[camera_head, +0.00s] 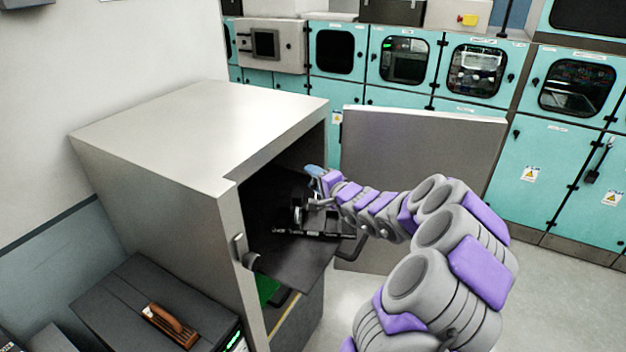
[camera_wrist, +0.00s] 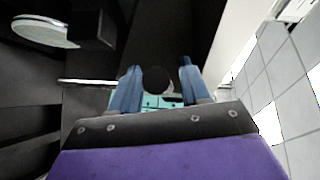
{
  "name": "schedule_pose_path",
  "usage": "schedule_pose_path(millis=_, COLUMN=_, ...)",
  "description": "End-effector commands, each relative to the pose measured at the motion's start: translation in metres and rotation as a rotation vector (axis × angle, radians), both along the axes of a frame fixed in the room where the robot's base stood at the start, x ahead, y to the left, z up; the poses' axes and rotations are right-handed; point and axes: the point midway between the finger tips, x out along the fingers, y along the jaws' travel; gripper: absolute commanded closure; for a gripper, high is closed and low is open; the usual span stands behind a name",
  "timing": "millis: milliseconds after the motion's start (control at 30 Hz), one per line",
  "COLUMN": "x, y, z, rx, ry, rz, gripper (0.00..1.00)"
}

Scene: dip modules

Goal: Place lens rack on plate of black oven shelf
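The black oven shelf (camera_head: 290,262) sticks out of the open front of a grey metal oven (camera_head: 190,150). A dark lens rack (camera_head: 299,212) with a round, shiny part stands on the shelf's black plate (camera_head: 322,237), which has white lettering along its front. My gripper (camera_head: 314,171) is just above and behind the rack, at the oven mouth. In the wrist view its blue fingers (camera_wrist: 158,85) are apart. A dark round shape shows between or beyond them, and I cannot tell what it is. A pale disc (camera_wrist: 45,30) beside a black block shows at the upper left.
The oven door (camera_head: 420,150) stands open behind my arm. A dark box (camera_head: 110,300) with a brown handle is at the lower left, close to the oven. Teal cabinets (camera_head: 560,190) line the back. Grey floor is clear at the right.

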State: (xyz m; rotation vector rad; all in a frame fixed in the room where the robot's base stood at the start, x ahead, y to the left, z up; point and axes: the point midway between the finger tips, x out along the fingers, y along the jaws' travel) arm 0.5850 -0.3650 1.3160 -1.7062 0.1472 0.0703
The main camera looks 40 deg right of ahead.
Motion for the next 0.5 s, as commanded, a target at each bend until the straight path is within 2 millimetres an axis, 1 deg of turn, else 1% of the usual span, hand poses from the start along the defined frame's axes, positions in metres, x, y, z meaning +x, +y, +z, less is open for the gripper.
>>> schedule_pose_path(millis=233, x=0.0, y=0.006, z=0.002, rx=-0.003, ry=-0.001, rz=0.002, gripper=0.51)
schedule_pose_path(millis=400, x=0.0, y=0.004, z=0.003, rx=-0.002, ry=0.001, rz=0.0, gripper=0.51)
schedule_pose_path(millis=433, x=-0.001, y=0.003, z=0.003, rx=-0.001, ry=0.001, rz=-0.001, gripper=0.51)
schedule_pose_path(millis=500, x=-0.01, y=0.001, z=0.003, rx=0.001, ry=0.0, rz=-0.002, gripper=0.51)
